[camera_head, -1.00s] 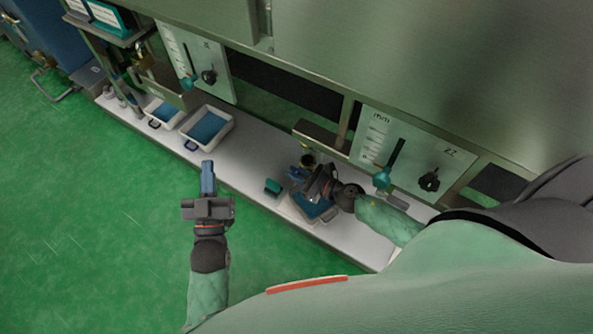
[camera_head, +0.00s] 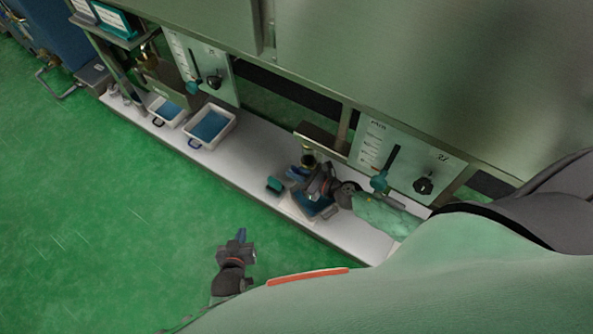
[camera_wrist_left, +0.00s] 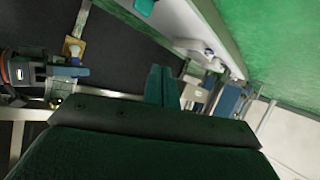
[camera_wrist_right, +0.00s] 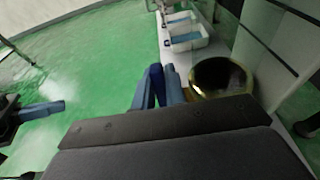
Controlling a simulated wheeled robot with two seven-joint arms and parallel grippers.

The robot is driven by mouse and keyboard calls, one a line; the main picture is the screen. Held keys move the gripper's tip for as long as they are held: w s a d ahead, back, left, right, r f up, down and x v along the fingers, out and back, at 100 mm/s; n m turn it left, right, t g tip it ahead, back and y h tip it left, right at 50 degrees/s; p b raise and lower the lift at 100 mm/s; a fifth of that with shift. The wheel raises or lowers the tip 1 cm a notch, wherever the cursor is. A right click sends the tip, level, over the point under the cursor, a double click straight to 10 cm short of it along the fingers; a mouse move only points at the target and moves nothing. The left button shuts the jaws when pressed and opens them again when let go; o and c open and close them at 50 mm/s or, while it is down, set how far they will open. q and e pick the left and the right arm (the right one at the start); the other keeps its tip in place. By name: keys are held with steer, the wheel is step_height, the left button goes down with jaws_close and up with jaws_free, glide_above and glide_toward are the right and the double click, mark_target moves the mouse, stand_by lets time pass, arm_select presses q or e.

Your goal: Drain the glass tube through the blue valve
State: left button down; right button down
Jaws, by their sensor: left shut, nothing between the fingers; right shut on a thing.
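My right gripper (camera_head: 302,177) is at the working station on the white bench, below a brass-rimmed fitting (camera_head: 308,160). Its fingers are shut on the blue valve (camera_wrist_right: 155,82), which is mostly hidden between them. In the right wrist view the brass-rimmed opening (camera_wrist_right: 221,77) stands just right of the fingers, with a dark inside. I cannot make out the glass tube or its liquid level. My left gripper (camera_head: 241,236) is shut and empty over the green floor, clear of the bench. Its closed fingers (camera_wrist_left: 161,86) also show in the left wrist view.
A tray with a blue inside (camera_head: 311,206) sits under my right gripper. A teal block (camera_head: 275,185) lies beside it on the bench (camera_head: 245,172). White trays (camera_head: 228,129) stand further left. A panel with a lever and black knob (camera_head: 424,186) is behind my right arm. The floor is clear.

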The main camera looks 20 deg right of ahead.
steer(key=shift+a+r+p, duration=0.1)
steer(key=shift+p, duration=0.5)
arm_select(q)
steer(key=s+a+f+g, duration=0.1)
steer(key=s+f+g, duration=0.3)
steer(key=s+f, duration=0.4)
steer(key=shift+s+f+y, duration=0.3)
steer(key=shift+f, duration=0.45)
steer(key=shift+a, duration=0.1)
arm_select(e)
steer(key=c, duration=1.7)
jaws_free()
arm_select(q)
steer(key=shift+s, duration=0.1)
